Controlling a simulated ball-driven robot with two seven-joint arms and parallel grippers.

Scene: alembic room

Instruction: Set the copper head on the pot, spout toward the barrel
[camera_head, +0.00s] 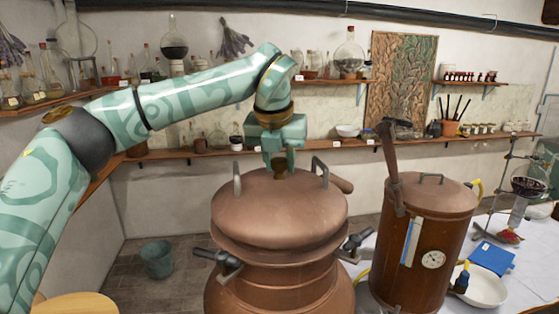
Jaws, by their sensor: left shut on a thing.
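The copper head (275,212) is a wide dome with two grey handles, at the centre of the camera_head view. My left gripper (280,165) comes down from above and is shut on the small knob at its top, mostly covered by the fingers. A short copper-brown stub, seemingly the spout (342,185), shows behind the right handle and points right. The copper pot (285,290) is directly below; the head's rim is at its collar, and I cannot tell whether they touch. The copper barrel (452,225) stands to the right, with a gauge. My right gripper is not in view.
Dark clamps (217,257) stick out on both sides of the pot. A tilted copper pipe (388,165) rises at the barrel's left edge. A white-covered table (525,285) at right holds a bowl and blue book. A bucket (157,259) stands on the floor.

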